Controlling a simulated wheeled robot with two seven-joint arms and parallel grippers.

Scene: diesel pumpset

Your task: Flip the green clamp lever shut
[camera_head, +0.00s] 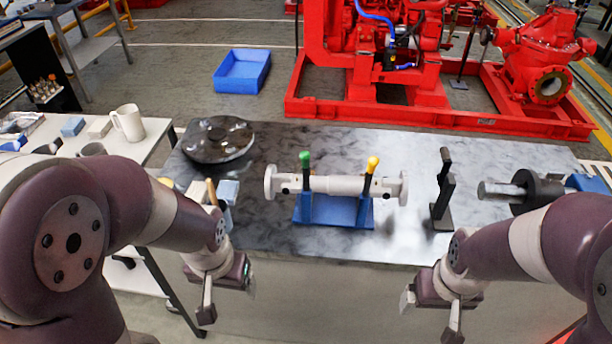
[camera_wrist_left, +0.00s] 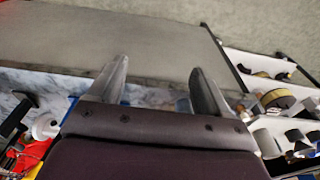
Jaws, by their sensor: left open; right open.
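The green clamp lever (camera_head: 305,162) stands upright at the left end of a blue cradle (camera_head: 336,211) on the table. A yellow-tipped lever (camera_head: 371,168) stands upright at the cradle's right end. A pale flanged pipe (camera_head: 338,185) lies across the cradle. My left gripper (camera_head: 226,297) is open and empty at the table's front edge, left of and nearer than the green lever, apart from it. Its two spread fingers also show in the left wrist view (camera_wrist_left: 160,90). My right gripper (camera_head: 432,316) is open and empty at the front edge, right of the cradle.
A round metal flange (camera_head: 217,140) lies at the table's back left. A black upright stand (camera_head: 442,190) and a shaft with a dark disc (camera_head: 530,191) are to the right. A side table with a mug (camera_head: 128,123) is left. The grey tabletop (camera_head: 270,238) before the cradle is clear.

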